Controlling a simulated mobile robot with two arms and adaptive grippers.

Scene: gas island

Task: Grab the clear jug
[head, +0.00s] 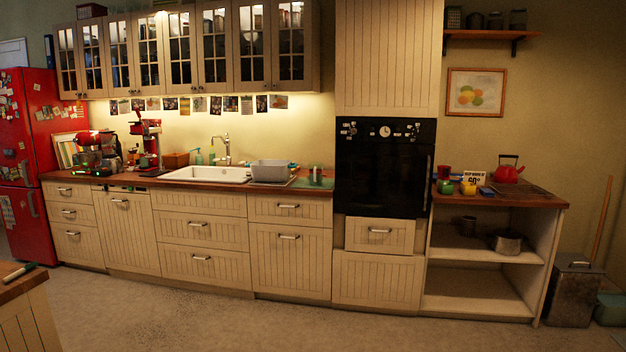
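I cannot make out a clear jug in the head view. Small items on the far counter (225,187) are too small or dim to tell apart fully. Jars and glassware behind the glass doors of the upper cabinets (182,48) are also indistinct. Neither of my grippers shows in the head view.
A red fridge (25,150) stands at the left. The counter holds a sink (205,174), a grey dish tub (270,170) and a red mixer (92,140). A black oven (383,170) stands left of open shelves with a pot (507,243). An island corner (22,284) is at lower left. The floor (200,320) between is clear.

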